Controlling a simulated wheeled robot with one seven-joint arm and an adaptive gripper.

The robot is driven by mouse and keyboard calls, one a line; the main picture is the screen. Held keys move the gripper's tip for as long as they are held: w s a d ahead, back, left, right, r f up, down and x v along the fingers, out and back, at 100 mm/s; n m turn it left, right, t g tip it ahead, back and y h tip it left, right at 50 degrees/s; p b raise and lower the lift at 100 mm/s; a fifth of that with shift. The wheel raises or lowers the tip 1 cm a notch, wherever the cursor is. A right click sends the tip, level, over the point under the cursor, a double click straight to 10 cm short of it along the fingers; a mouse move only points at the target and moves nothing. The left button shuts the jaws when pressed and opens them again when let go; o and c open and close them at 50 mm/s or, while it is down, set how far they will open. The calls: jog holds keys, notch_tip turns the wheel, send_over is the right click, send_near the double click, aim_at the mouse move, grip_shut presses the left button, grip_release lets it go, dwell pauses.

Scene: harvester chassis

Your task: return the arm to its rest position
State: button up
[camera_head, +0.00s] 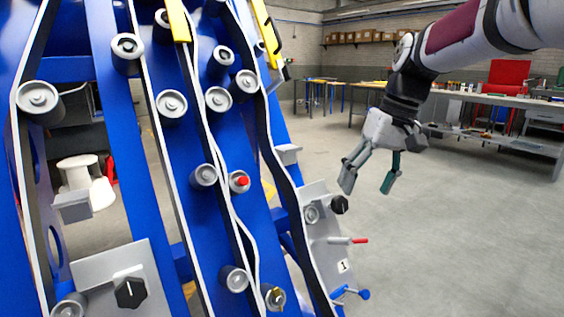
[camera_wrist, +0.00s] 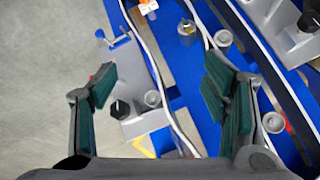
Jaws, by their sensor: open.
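My gripper (camera_head: 370,178) hangs from my arm to the right of the blue harvester chassis (camera_head: 119,150) in the head view, with its fingers pointing down and spread apart. In the wrist view my gripper (camera_wrist: 165,95) shows two green-padded fingers wide apart with nothing held between them. Beyond them lies a grey panel (camera_wrist: 140,120) on the chassis with a black knob (camera_wrist: 120,109). In the head view, the same kind of grey panel (camera_head: 325,225) carries a black knob (camera_head: 340,204) and a red-tipped lever (camera_head: 352,241). The gripper appears apart from the chassis.
A long workbench (camera_head: 490,135) stands along the back right. The concrete floor (camera_head: 455,240) at right is clear.

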jog(key=s+m+h, duration=0.1)
jog(key=s+h, duration=0.1)
jog(key=s, duration=1.8)
jog(key=s+d+f+m, duration=0.1)
jog(key=s+f, duration=0.3)
jog(key=s, duration=0.5)
jog(key=s+d+f, duration=0.1)
jog(key=s+f, duration=0.3)
jog(key=s, duration=0.4)
notch_tip(320, 180, up, 29)
jog(key=t+p, duration=0.3)
jog(key=p, duration=2.5)
jog(key=shift+s+d+r+h, duration=0.15)
jog(key=shift+d+h, duration=0.05)
jog(key=shift+h, duration=0.1)
jog(key=shift+d, duration=0.1)
